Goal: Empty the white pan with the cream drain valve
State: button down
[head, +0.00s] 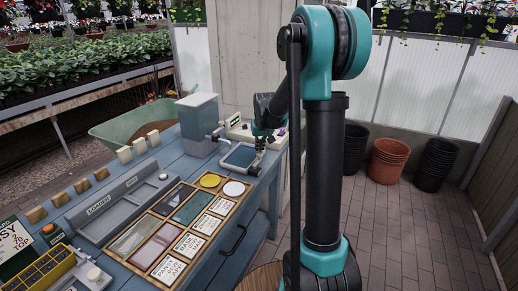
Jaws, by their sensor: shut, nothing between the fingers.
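A shallow pan with a pale rim (223,160) and a blue-grey inside sits at the far right end of the blue bench. It looks like the white pan, but its contents are too small to tell. My gripper (259,147) is shut and empty, pointing down at the pan's right side. I cannot tell whether it touches the pan. A pale strip with small knobs (237,127) lies behind the pan, partly hidden by my arm. I cannot tell which of these knobs, if any, is the cream drain valve.
A grey-white tank (198,112) with a tap stands left of the pan. A wooden frame of label cards and coloured panels (165,236), a grey lettered tray (88,228) and a yellow tray (43,283) fill the nearer bench. Stacked pots (388,158) stand on the floor at right.

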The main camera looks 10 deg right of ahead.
jog(key=shift+s+d, duration=0.1)
jog(key=shift+s+d+m+h, duration=0.25)
jog(key=shift+d+m+h, duration=0.05)
jog(key=shift+m, duration=0.5)
jog(key=shift+s+d+m+h, duration=0.25)
jog(key=shift+d+m+h, duration=0.05)
jog(key=shift+m, duration=0.5)
jog(key=m, duration=0.1)
jog(key=s+d+m+h, duration=0.1)
jog(key=m, duration=0.1)
jog(key=shift+s+m+g, duration=0.3)
jog(key=s+m, duration=0.1)
jog(key=m, duration=0.1)
jog(key=s+m+g+h, duration=0.1)
jog(key=m, duration=0.2)
jog(key=s+m+g, duration=0.1)
jog(key=s+m, duration=0.1)
jog(key=m, duration=0.1)
jog(key=shift+d+h, duration=0.25)
jog(key=shift+h, duration=0.15)
jog(key=shift+a, duration=0.15)
jog(key=shift+w+a, duration=0.25)
jog(key=shift+a, duration=0.4)
